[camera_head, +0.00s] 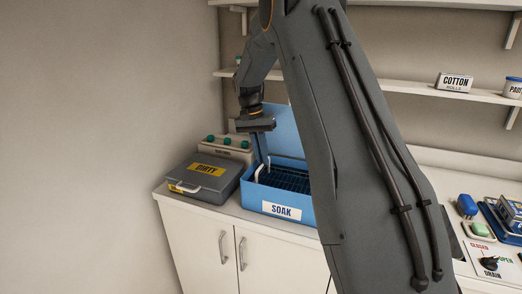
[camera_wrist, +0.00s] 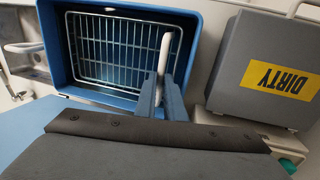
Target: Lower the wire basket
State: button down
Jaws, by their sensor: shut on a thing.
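The wire basket (camera_head: 290,181) is a grid of wires inside the open blue tub labelled SOAK (camera_head: 287,212). In the wrist view the basket (camera_wrist: 112,50) shows as pale wires within the walls of the blue tub (camera_wrist: 60,72). A white handle (camera_head: 259,172) stands up at the basket's left side. My gripper (camera_head: 264,162) is above this left side, pointing down. In the wrist view its two blue-grey fingers (camera_wrist: 163,92) are closed on the white handle (camera_wrist: 165,50). How far the basket sits above the tub floor cannot be told.
A grey DIRTY case (camera_head: 200,178) stands left of the tub, with a box with green knobs (camera_head: 226,147) behind. The tub's blue lid (camera_head: 284,130) stands open at the back. Shelves (camera_head: 400,94) run along the wall.

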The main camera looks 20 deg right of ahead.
aim_at(262, 164)
notch_tip(262, 164, down, 3)
jog(key=shift+f+b, duration=0.15)
jog(key=shift+b, duration=0.2)
jog(key=c, duration=1.8)
grip_release()
jog(key=shift+f, duration=0.1)
jog(key=shift+c, duration=0.2)
notch_tip(262, 164, up, 8)
jog(key=w+a+b, duration=0.1)
jog(key=b, duration=0.1)
